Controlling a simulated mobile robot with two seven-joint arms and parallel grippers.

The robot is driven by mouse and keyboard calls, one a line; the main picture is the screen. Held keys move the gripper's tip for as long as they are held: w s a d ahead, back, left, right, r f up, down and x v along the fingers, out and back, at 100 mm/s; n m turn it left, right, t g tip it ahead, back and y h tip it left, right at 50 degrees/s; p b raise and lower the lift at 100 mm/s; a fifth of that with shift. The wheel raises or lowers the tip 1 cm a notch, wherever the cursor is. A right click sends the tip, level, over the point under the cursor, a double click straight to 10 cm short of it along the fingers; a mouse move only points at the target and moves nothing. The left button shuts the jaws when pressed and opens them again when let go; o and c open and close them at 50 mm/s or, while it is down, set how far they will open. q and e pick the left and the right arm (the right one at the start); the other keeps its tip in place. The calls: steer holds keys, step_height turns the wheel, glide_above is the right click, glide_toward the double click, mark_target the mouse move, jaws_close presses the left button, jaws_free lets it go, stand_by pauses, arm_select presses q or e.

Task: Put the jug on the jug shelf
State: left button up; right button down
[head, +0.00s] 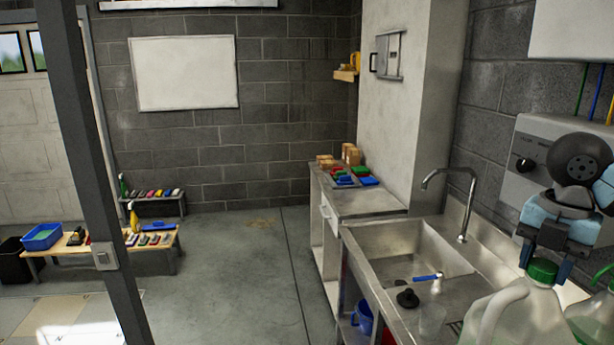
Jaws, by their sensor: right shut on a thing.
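A translucent jug (528,318) with a green cap stands upright at the lower right, its lower part cut off by the picture edge. My right gripper (545,263) comes down from above, its dark fingers on either side of the cap, and is shut on the jug at its top. Whether the jug touches the surface below cannot be seen. A second similar jug (594,318) is partly in view at the right edge. My left gripper is not in view. I cannot tell which surface is the jug shelf; a small wall shelf (345,76) with a yellow item is at the back.
A steel sink (408,262) with a tap (462,205) lies left of the jug; a blue-handled brush (430,278) and a black plug (407,298) lie by it. Beyond is a counter (365,203) with blocks and coloured pads. A grey post (85,170) stands left. The middle floor is clear.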

mark_target(475, 329)
steer(key=shift+s+a+r, duration=0.1)
steer(key=shift+s+a, duration=0.1)
steer(key=shift+s, duration=0.05)
steer(key=shift+a+f+m, duration=0.35)
steer(key=shift+a+m, duration=0.1)
steer(key=shift+m, duration=0.05)
steer(key=shift+w+a+f, duration=0.1)
steer(key=shift+w+f, duration=0.05)
steer(key=shift+f, duration=0.2)
steer(key=a+f+m, duration=0.2)
steer(key=f+m, duration=0.1)
steer(key=w+a+f+m, duration=0.1)
steer(key=a+f+m, duration=0.1)
steer(key=f+m, duration=0.2)
steer(key=w+a+f+m, duration=0.1)
steer(key=f+m, duration=0.2)
steer(key=shift+w+a+f+m, duration=0.2)
steer(key=shift+a+m, duration=0.1)
steer(key=shift+a, duration=0.1)
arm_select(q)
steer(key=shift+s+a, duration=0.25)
arm_select(e)
steer(key=s+a+f+m, duration=0.1)
steer(key=a+f+m, duration=0.8)
steer(key=f+m, duration=0.3)
steer(key=shift+s+f+m, duration=0.2)
steer(key=shift+s+m, duration=0.1)
steer(key=shift+m, duration=0.3)
steer(key=shift+a, duration=0.1)
